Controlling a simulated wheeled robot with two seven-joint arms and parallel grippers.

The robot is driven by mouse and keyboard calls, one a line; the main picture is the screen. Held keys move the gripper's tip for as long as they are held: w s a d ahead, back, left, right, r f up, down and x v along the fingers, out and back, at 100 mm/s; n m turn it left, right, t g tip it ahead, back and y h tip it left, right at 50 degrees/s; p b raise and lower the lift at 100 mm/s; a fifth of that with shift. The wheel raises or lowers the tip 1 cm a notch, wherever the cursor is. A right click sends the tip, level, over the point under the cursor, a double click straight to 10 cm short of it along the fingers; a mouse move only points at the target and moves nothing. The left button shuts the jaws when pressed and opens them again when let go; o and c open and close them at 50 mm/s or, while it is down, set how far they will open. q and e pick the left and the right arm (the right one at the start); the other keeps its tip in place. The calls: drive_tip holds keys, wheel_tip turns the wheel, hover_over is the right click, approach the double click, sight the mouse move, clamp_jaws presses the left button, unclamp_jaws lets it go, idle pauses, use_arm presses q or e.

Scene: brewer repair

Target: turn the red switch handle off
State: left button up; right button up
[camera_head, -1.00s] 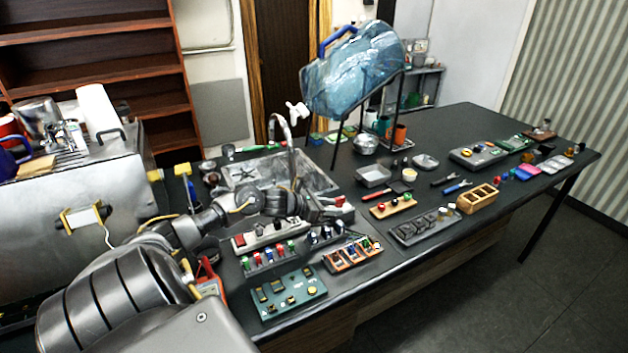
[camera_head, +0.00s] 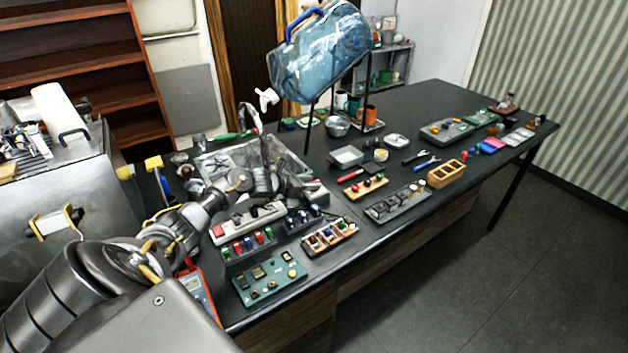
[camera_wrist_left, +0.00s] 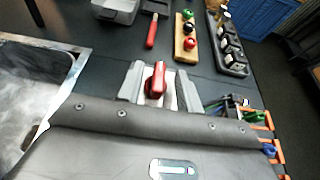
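The red switch handle (camera_wrist_left: 156,80) stands up from a pale base in the left wrist view. My left gripper (camera_wrist_left: 160,88) reaches toward it, with a grey finger on each side of the handle. The fingers look apart, with the handle between them and small gaps showing. In the head view my left gripper (camera_head: 302,186) is low over the bench beside the sink, and it hides most of the switch. Whether a finger touches the handle cannot be told. My right gripper is in neither view.
A sink (camera_head: 215,160) lies behind the gripper. A white power strip (camera_head: 247,222), a green switch panel (camera_head: 270,280) and an orange-framed switch block (camera_head: 330,236) sit in front. A wooden board with knobs (camera_wrist_left: 185,38) lies beyond. A blue tank (camera_head: 320,55) stands above the bench.

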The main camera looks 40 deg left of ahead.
use_arm(q)
drive_tip(key=shift+x, duration=0.95)
clamp_jaws()
